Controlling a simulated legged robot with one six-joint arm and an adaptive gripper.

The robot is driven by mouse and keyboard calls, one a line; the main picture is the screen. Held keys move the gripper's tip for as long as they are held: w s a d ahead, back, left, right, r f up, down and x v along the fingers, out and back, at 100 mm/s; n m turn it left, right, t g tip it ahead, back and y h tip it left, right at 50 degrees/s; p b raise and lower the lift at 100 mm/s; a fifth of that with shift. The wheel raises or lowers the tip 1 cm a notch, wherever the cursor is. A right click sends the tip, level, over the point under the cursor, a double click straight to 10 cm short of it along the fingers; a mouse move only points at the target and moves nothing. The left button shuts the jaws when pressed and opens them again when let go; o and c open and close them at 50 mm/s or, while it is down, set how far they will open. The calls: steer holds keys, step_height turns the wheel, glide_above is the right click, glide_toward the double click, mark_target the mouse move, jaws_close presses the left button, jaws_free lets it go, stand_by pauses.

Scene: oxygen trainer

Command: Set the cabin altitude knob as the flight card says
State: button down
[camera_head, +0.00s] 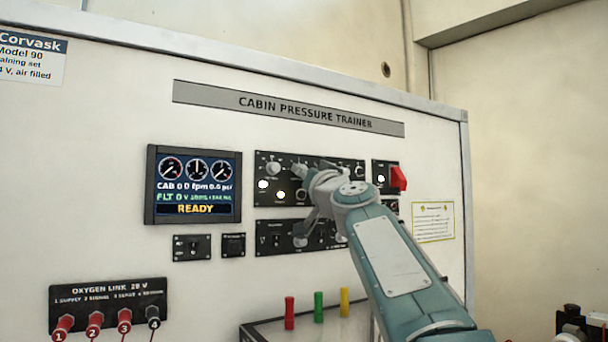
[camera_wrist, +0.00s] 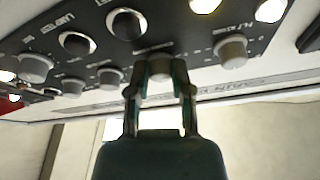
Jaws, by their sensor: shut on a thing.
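My gripper (camera_head: 300,172) is at the upper black control panel (camera_head: 263,198) of the cabin pressure trainer. In the wrist view, which is upside down, my gripper (camera_wrist: 159,75) is shut on a grey round knob (camera_wrist: 160,62), one finger on each side. The head view shows another knob (camera_head: 273,168) to its left. The held knob's label and pointer are hidden or too small to read, so I cannot tell its setting. A white card with a yellow border (camera_head: 433,222) is at the right of the board; its text is too small to read.
A display (camera_head: 194,209) reads "READY". Other knobs (camera_wrist: 232,50) flank my fingers closely. A red switch cover (camera_head: 399,179) is at the right. Below are a lower panel (camera_head: 268,240), an oxygen link panel (camera_head: 108,290) and red, green and yellow upright pieces (camera_head: 318,308).

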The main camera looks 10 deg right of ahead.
steer(key=shift+a+r+m+g+h, duration=0.1)
steer(key=shift+m+g+h, duration=0.6)
steer(key=shift+m, duration=1.85)
steer(key=shift+a+f+m+g+h, duration=0.1)
steer(key=shift+m+h, duration=1.2)
steer(key=shift+m, duration=1.2)
steer(key=shift+a+r+m+g+h, duration=0.1)
steer(key=shift+m+g+h, duration=0.6)
steer(key=shift+m, duration=1.85)
steer(key=shift+m+h, duration=0.3)
steer(key=shift+w, duration=0.1)
steer(key=c, duration=0.5)
jaws_free()
steer(key=shift+d, duration=0.1)
steer(key=shift+s+r, duration=0.1)
steer(key=shift+s, duration=0.1)
